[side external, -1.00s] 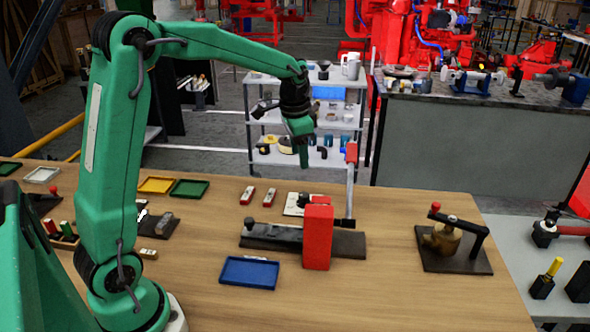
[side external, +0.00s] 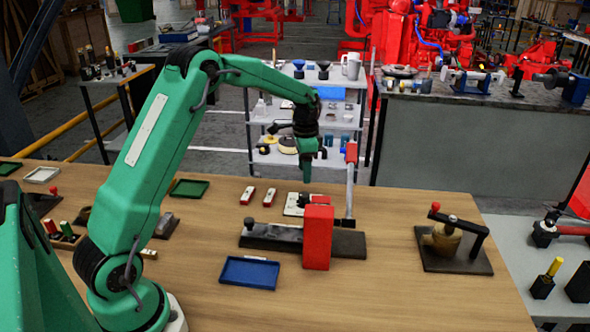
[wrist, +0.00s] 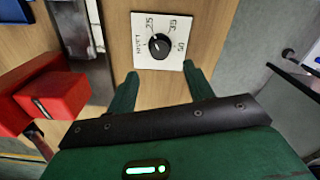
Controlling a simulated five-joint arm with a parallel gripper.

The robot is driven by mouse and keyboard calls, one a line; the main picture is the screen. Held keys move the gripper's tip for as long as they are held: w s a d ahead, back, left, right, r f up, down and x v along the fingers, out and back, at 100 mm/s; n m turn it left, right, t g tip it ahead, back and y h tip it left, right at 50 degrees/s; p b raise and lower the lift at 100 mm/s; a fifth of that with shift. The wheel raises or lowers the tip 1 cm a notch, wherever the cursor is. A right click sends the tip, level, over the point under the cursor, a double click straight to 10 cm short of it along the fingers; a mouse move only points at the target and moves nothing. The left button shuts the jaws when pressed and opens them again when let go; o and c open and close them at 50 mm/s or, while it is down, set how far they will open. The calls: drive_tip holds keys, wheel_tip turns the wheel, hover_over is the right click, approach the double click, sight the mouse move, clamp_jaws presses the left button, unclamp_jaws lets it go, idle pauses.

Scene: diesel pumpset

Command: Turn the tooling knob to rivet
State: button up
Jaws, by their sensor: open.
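The tooling knob (wrist: 159,46) is a round black dial on a white square plate (wrist: 142,58) with printed marks around it. The marks are small and hard to read, and I cannot tell for certain which one the knob points at. In the side external view the plate (side external: 291,211) lies on the wooden bench behind the red block. My gripper (wrist: 160,70) is open and empty, with a green finger on either side of the plate's near edge. In the side external view my gripper (side external: 307,178) hangs just above the knob, apparently not touching it.
A red upright block (side external: 317,238) on a dark base stands in front of the plate, with a grey post (side external: 350,190) right of it. A blue tray (side external: 249,273) lies in front, two red-and-white pieces (side external: 258,195) left. The bench right of the post is clear up to a dark fixture (side external: 455,262).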

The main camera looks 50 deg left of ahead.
sight(304, 194)
drive_tip(key=shift+f, duration=3.75)
drive_tip(key=c, duration=1)
